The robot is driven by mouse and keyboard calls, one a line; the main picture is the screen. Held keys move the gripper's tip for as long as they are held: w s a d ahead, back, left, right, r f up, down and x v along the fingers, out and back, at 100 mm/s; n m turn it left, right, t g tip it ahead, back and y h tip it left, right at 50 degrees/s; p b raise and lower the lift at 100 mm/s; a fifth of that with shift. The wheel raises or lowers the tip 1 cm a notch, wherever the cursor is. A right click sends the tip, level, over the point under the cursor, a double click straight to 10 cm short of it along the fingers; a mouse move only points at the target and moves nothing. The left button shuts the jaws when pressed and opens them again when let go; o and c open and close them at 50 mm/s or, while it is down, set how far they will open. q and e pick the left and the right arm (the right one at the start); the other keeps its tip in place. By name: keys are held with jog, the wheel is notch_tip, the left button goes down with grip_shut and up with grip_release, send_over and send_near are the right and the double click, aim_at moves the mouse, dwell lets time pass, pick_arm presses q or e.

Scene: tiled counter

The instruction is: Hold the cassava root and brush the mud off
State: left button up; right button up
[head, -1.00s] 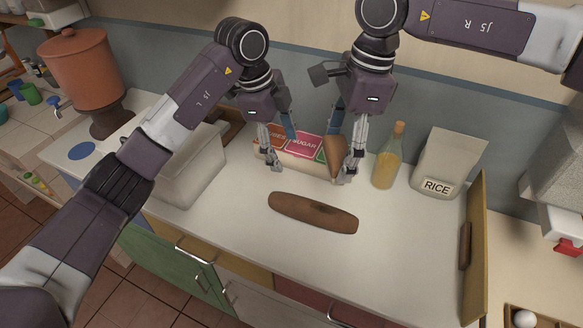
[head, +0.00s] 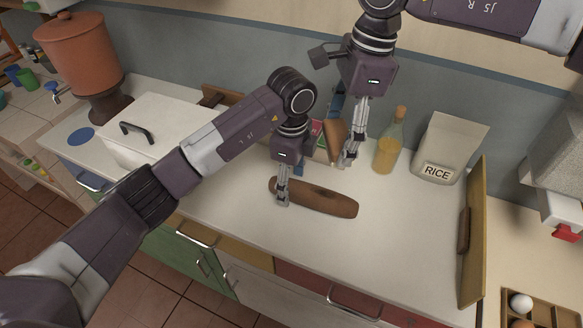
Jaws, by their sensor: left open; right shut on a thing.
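The cassava root (head: 328,203) is a long brown root lying on the white counter, with a darker patch on its top. My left gripper (head: 283,203) is open at the root's left end, its fingers in front of part of it; I cannot tell if they touch. My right gripper (head: 348,162) is shut, above and behind the root's right half. A brown wooden piece (head: 336,138) shows at its fingers, seemingly the brush in its grip; its bristles are not clear.
A bottle (head: 387,155) and a rice bag (head: 436,150) stand at the back right. A board (head: 477,225) stands upright at the right edge. A white lidded box (head: 150,140) is at the left. The counter in front of the root is clear.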

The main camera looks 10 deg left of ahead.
pick_arm(q)
jog(key=shift+f, duration=1)
jog(key=c, duration=1.7)
jog(key=o, duration=1.7)
jog(key=shift+r, duration=0.1)
notch_tip(320, 180, up, 12)
